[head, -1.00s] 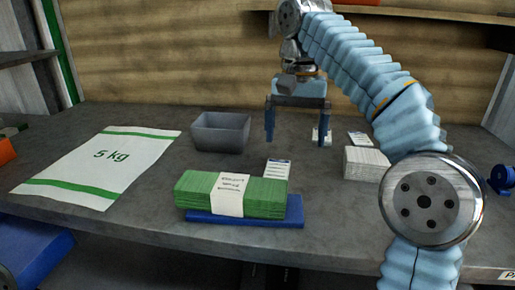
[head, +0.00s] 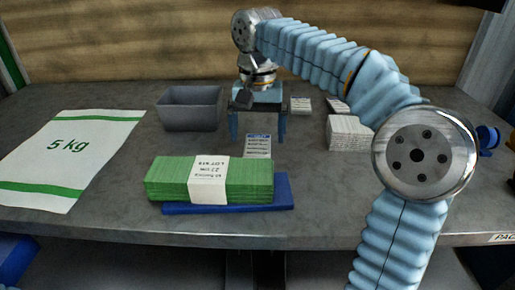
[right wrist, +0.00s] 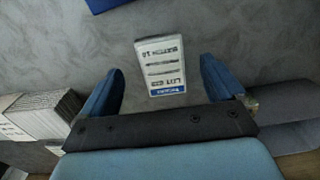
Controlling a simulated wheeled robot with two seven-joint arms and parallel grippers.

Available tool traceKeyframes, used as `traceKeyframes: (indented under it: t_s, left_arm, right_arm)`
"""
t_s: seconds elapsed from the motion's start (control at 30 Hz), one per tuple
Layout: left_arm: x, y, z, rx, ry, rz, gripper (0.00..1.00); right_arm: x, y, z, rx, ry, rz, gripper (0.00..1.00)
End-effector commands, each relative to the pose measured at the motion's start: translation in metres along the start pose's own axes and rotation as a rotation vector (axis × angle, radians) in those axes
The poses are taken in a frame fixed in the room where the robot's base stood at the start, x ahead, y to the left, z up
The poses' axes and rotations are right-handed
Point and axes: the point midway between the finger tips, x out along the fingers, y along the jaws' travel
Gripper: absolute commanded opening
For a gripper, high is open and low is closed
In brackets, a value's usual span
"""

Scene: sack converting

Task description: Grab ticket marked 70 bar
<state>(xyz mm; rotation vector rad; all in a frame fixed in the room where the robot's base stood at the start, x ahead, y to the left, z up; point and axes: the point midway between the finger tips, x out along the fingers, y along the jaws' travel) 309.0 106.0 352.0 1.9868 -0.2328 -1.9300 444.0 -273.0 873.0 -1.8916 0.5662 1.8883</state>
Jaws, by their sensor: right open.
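A small white ticket (head: 258,145) with a blue band and dark print lies flat on the bench, behind the green bundle. It also shows in the right wrist view (right wrist: 161,66), where I cannot read 70 bar on it. Two more white tickets lie further back, one (head: 300,105) right of my gripper and one (head: 337,105) behind the white stack; their print is too small to read. My right gripper (head: 257,136) is open, pointing down, its fingers on either side of the nearest ticket and apart from it. My left gripper is out of view.
A green banded bundle (head: 170,180) lies on a blue board (head: 283,190) in front. A grey bin (head: 190,110) stands left of my gripper, a white paper stack (head: 348,135) right. A 5 kg sack (head: 70,150) lies flat at left. Bare bench separates them.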

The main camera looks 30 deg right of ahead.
Motion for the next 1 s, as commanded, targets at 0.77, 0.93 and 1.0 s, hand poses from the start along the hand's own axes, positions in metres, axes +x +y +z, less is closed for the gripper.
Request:
traceKeyframes:
  t_s: [0.77,0.93,1.0]
  left_arm:
    - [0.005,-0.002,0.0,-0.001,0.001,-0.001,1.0]
    - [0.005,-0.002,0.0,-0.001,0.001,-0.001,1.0]
    - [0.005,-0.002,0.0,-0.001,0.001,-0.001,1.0]
  right_arm:
    - [0.041,-0.001,-0.003,0.0,-0.001,0.001,0.56]
    - [0.04,-0.001,-0.003,0.0,-0.001,0.001,0.34]
    - [0.04,-0.001,-0.003,0.0,-0.001,0.001,0.34]
